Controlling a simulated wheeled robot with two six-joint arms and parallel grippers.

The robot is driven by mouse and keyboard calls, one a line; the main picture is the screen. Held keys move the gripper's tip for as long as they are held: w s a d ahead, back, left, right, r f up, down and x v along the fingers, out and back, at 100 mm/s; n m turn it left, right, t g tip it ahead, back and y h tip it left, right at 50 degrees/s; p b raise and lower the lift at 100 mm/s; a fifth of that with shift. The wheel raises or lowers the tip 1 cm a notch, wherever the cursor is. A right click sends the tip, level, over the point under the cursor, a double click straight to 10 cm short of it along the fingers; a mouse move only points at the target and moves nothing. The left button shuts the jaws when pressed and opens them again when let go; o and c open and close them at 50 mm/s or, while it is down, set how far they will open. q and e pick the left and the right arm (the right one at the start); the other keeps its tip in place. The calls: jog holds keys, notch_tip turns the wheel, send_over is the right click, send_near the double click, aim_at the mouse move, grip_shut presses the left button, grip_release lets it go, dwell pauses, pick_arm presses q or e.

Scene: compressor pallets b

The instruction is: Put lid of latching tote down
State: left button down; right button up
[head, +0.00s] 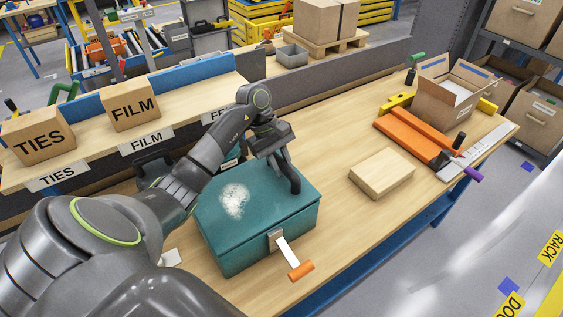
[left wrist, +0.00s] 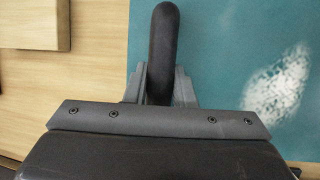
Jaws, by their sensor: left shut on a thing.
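The teal latching tote (head: 245,246) stands on the wooden bench, its teal lid (head: 262,200) lying over its top with a whitish patch on it. I cannot tell whether the lid is fully seated all round. A latch strap with an orange end (head: 300,270) sticks out from the tote's front. My left gripper (head: 284,168) is over the lid's right part, shut on a black rounded handle (left wrist: 165,25). In the left wrist view the handle stands between the fingers, with the teal lid (left wrist: 225,55) beneath. My right gripper is not in view.
A light wooden block (head: 382,173) lies right of the tote. Orange pieces (head: 410,136) and an open cardboard box (head: 453,92) are farther right. Boxes marked TIES (head: 38,134) and FILM (head: 130,104) stand on the shelf behind. Bench between tote and block is clear.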

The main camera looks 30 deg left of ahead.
pick_arm(q)
jog(key=shift+f+b, duration=0.1)
jog(key=shift+b, duration=0.25)
jog(key=c, duration=1.5)
grip_release()
jog(key=shift+c, duration=0.2)
jog(key=o, duration=0.3)
jog(key=shift+o, duration=0.2)
